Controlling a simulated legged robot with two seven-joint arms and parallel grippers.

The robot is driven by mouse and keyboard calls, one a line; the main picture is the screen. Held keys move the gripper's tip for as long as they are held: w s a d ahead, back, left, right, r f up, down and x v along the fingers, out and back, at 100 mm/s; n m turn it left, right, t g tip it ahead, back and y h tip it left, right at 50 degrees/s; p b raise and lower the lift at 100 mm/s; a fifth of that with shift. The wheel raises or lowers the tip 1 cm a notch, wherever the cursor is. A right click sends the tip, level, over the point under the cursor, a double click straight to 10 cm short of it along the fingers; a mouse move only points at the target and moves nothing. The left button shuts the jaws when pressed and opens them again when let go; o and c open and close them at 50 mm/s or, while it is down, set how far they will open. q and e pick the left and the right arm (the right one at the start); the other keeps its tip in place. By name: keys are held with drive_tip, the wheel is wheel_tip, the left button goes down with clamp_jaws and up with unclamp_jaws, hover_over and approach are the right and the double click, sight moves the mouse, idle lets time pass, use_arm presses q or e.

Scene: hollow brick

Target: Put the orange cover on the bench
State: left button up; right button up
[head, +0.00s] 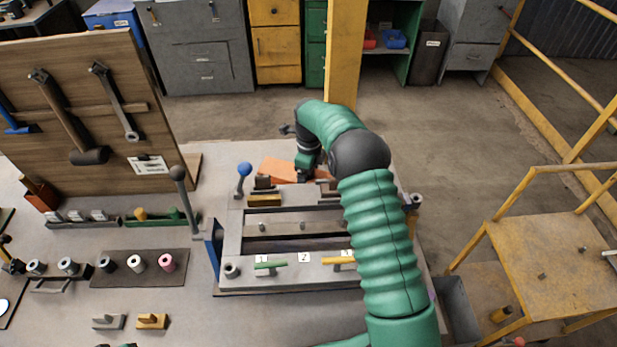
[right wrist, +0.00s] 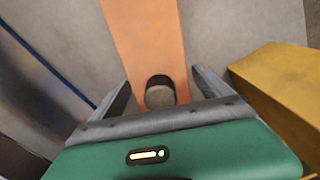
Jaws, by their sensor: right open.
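The orange cover (head: 277,170) lies flat behind the grey fixture on the bench (head: 200,300). In the right wrist view the cover (right wrist: 145,35) runs up the picture as a flat orange strip, with a dark round knob (right wrist: 160,92) on it. My right gripper (head: 305,177) is over the cover, pointing down. Its two fingers (right wrist: 160,95) are apart, one on each side of the knob. I cannot tell whether they touch it. My right arm hides part of the fixture and the cover's right side. My left gripper is not in view.
The fixture (head: 232,245) has a blue-knobbed lever (head: 243,178) at its back left. A yellow post (head: 345,60) stands close behind the cover. A tall black-knobbed lever (head: 180,190) and a wooden tool board (head: 75,120) are to the left.

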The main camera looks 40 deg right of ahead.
wheel_tip(320, 180, up, 12)
drive_tip(key=shift+r, duration=0.1)
